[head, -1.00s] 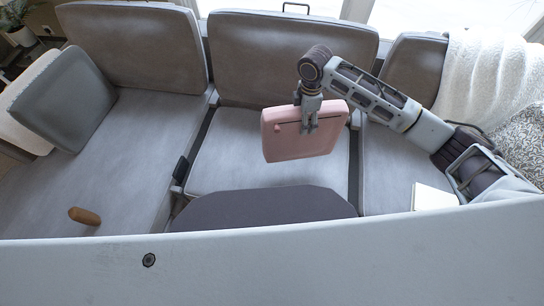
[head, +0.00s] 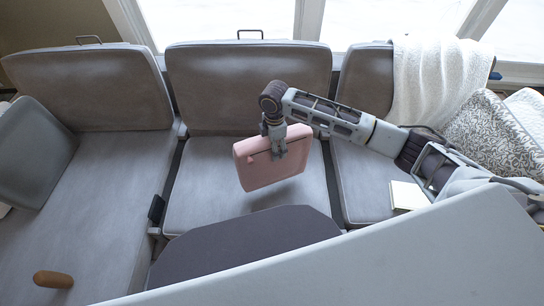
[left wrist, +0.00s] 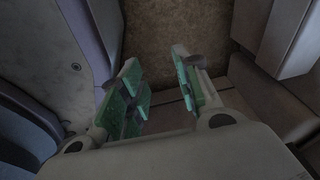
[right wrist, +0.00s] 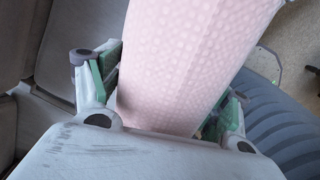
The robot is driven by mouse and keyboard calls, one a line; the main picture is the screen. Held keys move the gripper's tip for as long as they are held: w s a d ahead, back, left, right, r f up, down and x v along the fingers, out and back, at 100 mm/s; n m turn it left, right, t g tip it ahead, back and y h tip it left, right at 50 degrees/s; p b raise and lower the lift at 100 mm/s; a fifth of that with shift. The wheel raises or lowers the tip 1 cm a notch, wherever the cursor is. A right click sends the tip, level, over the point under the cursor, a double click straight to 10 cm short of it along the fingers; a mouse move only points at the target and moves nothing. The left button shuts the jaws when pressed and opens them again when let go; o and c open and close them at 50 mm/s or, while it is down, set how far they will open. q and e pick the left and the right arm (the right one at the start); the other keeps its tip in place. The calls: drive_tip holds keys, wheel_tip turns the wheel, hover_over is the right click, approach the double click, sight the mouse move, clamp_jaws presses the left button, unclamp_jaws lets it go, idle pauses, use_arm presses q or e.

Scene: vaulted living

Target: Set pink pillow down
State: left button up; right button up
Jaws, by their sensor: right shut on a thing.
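The pink pillow (head: 272,168) hangs in my right gripper (head: 276,148) over the middle seat of the grey sofa (head: 196,190). The gripper is shut on its top edge, and the pillow is slightly tilted. In the right wrist view the pink dotted pillow (right wrist: 190,60) fills the space between the green-padded fingers of the right gripper (right wrist: 165,95). Whether its lower edge touches the seat is hard to tell. My left gripper (left wrist: 160,90) shows only in the left wrist view, with its fingers apart and nothing between them.
A grey cushion (head: 32,150) leans at the left. A white throw (head: 430,85) and a patterned pillow (head: 490,130) lie at the right, with a cream book-like item (head: 408,196) on the right seat. A brown cylindrical object (head: 53,279) is at lower left. The left seat is largely bare.

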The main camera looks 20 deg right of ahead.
use_arm(q)
drive_tip(key=shift+w+d+r, duration=0.1)
drive_tip(key=shift+w+d, duration=0.05)
use_arm(e)
drive_tip(key=shift+f, duration=0.25)
